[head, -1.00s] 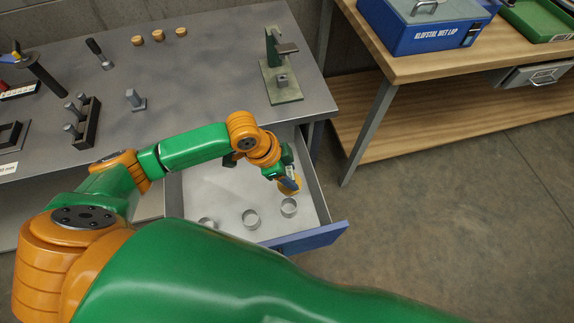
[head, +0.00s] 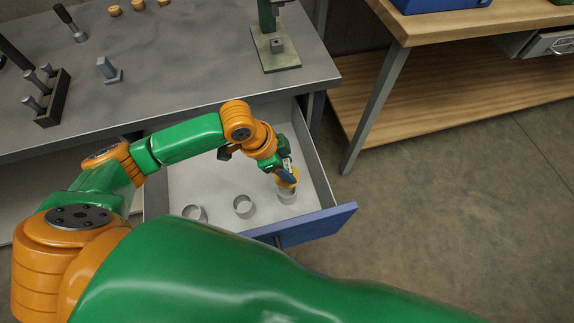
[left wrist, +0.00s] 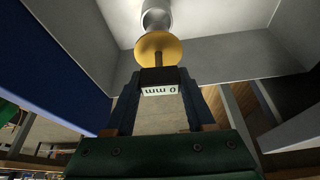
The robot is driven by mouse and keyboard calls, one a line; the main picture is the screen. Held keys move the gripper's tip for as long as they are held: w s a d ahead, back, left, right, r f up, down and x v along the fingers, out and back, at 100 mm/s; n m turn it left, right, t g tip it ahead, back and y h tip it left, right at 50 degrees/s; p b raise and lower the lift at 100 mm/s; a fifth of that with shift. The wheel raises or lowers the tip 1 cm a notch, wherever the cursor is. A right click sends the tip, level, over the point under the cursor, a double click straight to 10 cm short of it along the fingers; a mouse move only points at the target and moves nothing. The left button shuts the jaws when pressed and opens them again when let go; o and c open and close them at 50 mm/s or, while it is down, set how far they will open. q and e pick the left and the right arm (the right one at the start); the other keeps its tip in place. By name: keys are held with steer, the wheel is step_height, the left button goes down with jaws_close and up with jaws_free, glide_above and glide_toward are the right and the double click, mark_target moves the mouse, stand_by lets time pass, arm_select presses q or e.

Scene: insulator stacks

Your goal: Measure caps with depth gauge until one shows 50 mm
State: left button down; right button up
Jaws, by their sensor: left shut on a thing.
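My left gripper (head: 286,170) reaches into the open drawer and is shut on the depth gauge (head: 289,180), which has a yellow disc. In the left wrist view the gauge's display (left wrist: 160,90) shows 0 mm, upside down, and its yellow disc (left wrist: 158,48) points at a cap (left wrist: 156,18). Three round grey caps stand in the drawer: a left cap (head: 194,213), a middle cap (head: 244,207) and a right cap (head: 287,197). The gauge is over the right cap; I cannot tell whether they touch. My right gripper is out of view.
The drawer (head: 330,210) has a blue front. On the grey bench (head: 180,75) are a green stand (head: 275,50), a dark block with several pegs (head: 48,97), a grey bolt-like piece (head: 109,71) and wooden pucks (head: 138,5). A wooden table (head: 470,35) stands at right.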

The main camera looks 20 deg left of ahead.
mark_target(287, 184)
arm_select(q)
step_height(287, 184, down, 2)
steer(key=shift+f+b, duration=0.1)
steer(key=shift+b, duration=0.55)
steer(key=shift+f+b, duration=1.15)
steer(key=shift+f, duration=1.05)
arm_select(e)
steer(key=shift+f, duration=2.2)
arm_select(q)
steer(key=shift+f+b, duration=0.5)
steer(key=shift+f, duration=0.4)
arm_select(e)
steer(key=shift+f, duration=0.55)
arm_select(q)
steer(key=shift+c, duration=0.8)
jaws_free()
